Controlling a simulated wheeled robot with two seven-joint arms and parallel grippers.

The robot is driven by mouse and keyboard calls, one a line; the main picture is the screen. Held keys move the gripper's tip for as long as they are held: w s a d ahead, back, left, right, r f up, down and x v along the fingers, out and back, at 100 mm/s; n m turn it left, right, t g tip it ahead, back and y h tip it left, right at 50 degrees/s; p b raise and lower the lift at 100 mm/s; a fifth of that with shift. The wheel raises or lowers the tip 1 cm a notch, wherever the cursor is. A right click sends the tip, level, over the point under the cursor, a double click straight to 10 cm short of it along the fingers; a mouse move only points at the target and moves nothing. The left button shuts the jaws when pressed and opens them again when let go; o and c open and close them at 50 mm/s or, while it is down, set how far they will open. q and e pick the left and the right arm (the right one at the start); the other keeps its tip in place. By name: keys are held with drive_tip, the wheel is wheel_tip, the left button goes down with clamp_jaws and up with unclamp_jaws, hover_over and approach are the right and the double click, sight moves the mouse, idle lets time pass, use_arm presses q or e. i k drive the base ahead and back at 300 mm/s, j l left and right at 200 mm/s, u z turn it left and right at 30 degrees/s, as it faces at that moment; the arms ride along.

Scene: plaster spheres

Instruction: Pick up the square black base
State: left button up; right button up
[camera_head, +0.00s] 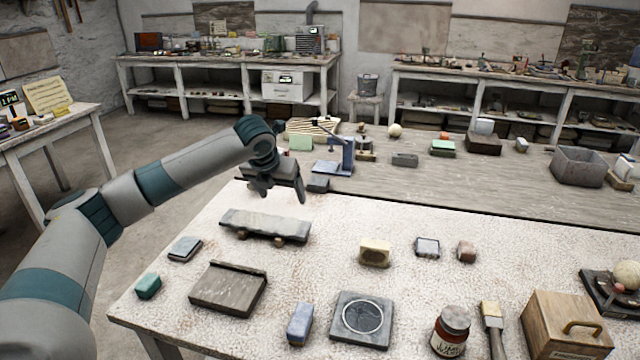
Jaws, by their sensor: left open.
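A square, dark grey-black base (346,336) with a pale ring on its top lies flat at the front middle of the speckled table. My left gripper (281,193) is open and empty, in the air over the table's far left part, with its fingers pointing down. It is well behind and to the left of the base and apart from it. Another dark base (597,292) at the right edge has a pale plaster sphere (627,274) by it. My right gripper is not in view.
Near the base are a blue block (300,324), a brown jar (450,332), a brush (492,325) and a wooden box (562,330). A slab on small blocks (265,224) lies below my left gripper. A tan block (375,253) stands behind the base.

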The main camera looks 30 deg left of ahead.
sight(317, 184)
drive_tip(key=i+j, duration=0.15)
drive_tip(key=i, duration=0.3)
drive_tip(key=i+j, duration=0.15)
drive_tip(key=i, duration=0.25)
